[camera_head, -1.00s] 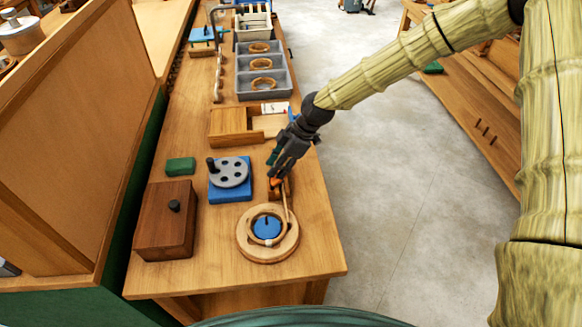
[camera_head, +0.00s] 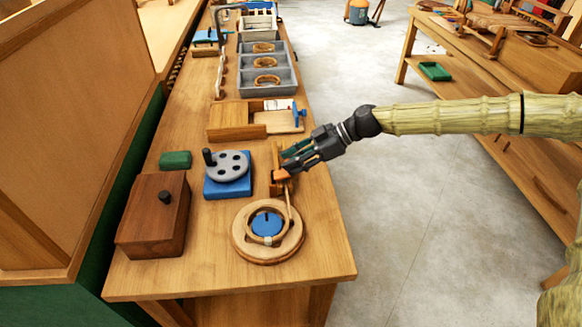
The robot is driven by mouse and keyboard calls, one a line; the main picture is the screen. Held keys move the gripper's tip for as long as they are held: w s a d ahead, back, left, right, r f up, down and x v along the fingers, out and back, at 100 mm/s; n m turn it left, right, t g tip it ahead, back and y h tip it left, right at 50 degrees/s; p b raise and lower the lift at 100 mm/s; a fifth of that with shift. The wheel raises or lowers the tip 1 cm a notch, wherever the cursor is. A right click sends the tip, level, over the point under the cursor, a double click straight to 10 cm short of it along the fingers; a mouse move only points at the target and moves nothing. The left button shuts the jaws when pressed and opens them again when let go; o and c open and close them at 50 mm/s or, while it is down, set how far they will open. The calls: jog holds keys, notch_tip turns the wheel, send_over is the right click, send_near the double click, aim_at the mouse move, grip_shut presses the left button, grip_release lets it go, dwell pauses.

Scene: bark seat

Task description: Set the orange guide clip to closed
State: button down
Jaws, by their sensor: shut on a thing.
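The orange guide clip (camera_head: 281,175) is a small piece on a brown wooden holder (camera_head: 276,188) near the right edge of the bench. My gripper (camera_head: 285,170) comes in from the right, low over the bench, with its fingers shut on the clip. The fingers partly cover the clip, so its exact position is hard to read. A thin light strand or rod (camera_head: 289,203) runs from below the clip toward a round wooden ring base (camera_head: 243,240) with a blue disc (camera_head: 267,223) in its middle.
Left of the clip is a blue block (camera_head: 228,189) with a grey holed disc and crank. A dark wooden box (camera_head: 152,215), a green block (camera_head: 175,160), a wooden sliding tray (camera_head: 238,119) and a grey compartment tray (camera_head: 266,78) share the bench. Floor lies open to the right.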

jog(key=f+b, duration=0.1)
jog(key=b, duration=0.1)
jog(key=d+f+b, duration=0.1)
jog(key=b, duration=0.2)
jog(key=shift+d+f, duration=0.1)
jog(key=shift+d, duration=0.15)
jog(key=shift+d+f+b, duration=0.1)
jog(key=shift+b, duration=0.2)
dwell(0.4)
jog(key=c, duration=1.1)
grip_release()
jog(key=shift+d+y, duration=0.1)
jog(key=shift+y, duration=0.2)
jog(key=shift+a, duration=0.2)
jog(key=v, duration=1.2)
jog(key=shift+w, duration=0.1)
jog(key=shift+a, duration=0.1)
